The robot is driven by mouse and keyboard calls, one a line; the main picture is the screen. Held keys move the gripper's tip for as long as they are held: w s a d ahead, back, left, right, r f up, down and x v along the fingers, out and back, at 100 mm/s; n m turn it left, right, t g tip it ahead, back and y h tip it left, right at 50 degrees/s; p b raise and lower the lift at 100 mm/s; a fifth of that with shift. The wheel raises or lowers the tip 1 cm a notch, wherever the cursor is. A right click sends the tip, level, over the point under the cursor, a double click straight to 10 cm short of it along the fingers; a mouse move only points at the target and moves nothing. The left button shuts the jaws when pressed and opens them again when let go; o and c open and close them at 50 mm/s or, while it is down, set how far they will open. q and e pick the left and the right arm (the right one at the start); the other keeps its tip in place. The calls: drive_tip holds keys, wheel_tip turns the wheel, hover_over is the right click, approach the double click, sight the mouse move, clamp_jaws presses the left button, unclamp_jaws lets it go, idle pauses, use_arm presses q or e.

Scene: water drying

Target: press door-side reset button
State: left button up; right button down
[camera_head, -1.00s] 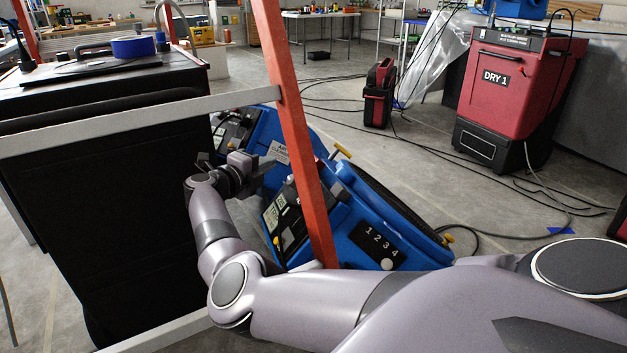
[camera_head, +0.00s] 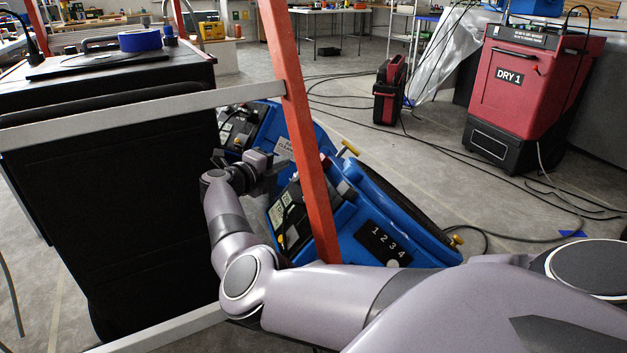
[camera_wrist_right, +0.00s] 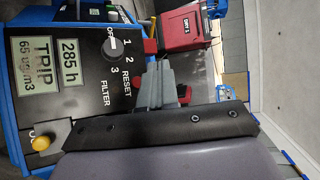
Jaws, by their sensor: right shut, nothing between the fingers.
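A tilted blue machine with a "1 2 3 4" plate (camera_head: 383,244) stands behind the red post in the head view, its dark control panel (camera_head: 288,218) facing left. The right wrist view shows a control panel (camera_wrist_right: 92,58) close up, with a "TRIP" display (camera_wrist_right: 38,65), a black knob (camera_wrist_right: 111,48) and the words RESET and FILTER. A small red button (camera_wrist_right: 137,82) sits beside RESET, partly hidden by my right gripper (camera_wrist_right: 160,85). My right gripper (camera_head: 273,168) is shut and empty near the panel; contact cannot be told. My left gripper is not in view.
A red post (camera_head: 300,130) and a grey rail (camera_head: 130,116) stand close to my right arm. A large black case (camera_head: 110,220) is at left. A second blue machine (camera_head: 270,120) is behind. A red DRY 1 unit (camera_head: 520,95) and cables lie right.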

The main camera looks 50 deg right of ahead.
drive_tip(key=shift+s+d+f+b, duration=0.1)
drive_tip(key=shift+s+d+f, duration=0.3)
drive_tip(key=shift+d+f, duration=0.35)
drive_tip(key=shift+s+d+f+b, duration=0.1)
drive_tip(key=shift+s+d+f, duration=0.3)
drive_tip(key=shift+d+f, duration=0.35)
drive_tip(key=shift+s+d+f+b, duration=0.1)
drive_tip(key=shift+s+d+f, duration=0.3)
drive_tip(key=shift+d+f, duration=0.35)
idle(0.4)
drive_tip(key=shift+s+d+f, duration=0.15)
drive_tip(key=shift+d+f, duration=0.1)
drive_tip(key=shift+f, duration=0.05)
drive_tip(key=shift+s+d+f, duration=0.2)
drive_tip(key=shift+d+f, duration=0.15)
idle(1.1)
drive_tip(key=shift+a+r, duration=0.1)
drive_tip(key=shift+r, duration=0.05)
drive_tip(key=shift+w+a+r, duration=0.3)
drive_tip(key=shift+a+r, duration=0.2)
drive_tip(key=shift+w+a+r+p, duration=0.2)
drive_tip(key=shift+w+a+r, duration=0.25)
drive_tip(key=shift+a+r, duration=0.4)
drive_tip(key=shift+w+a+r+p, duration=0.2)
drive_tip(key=shift+w+a+r, duration=0.25)
drive_tip(key=shift+a+r, duration=0.4)
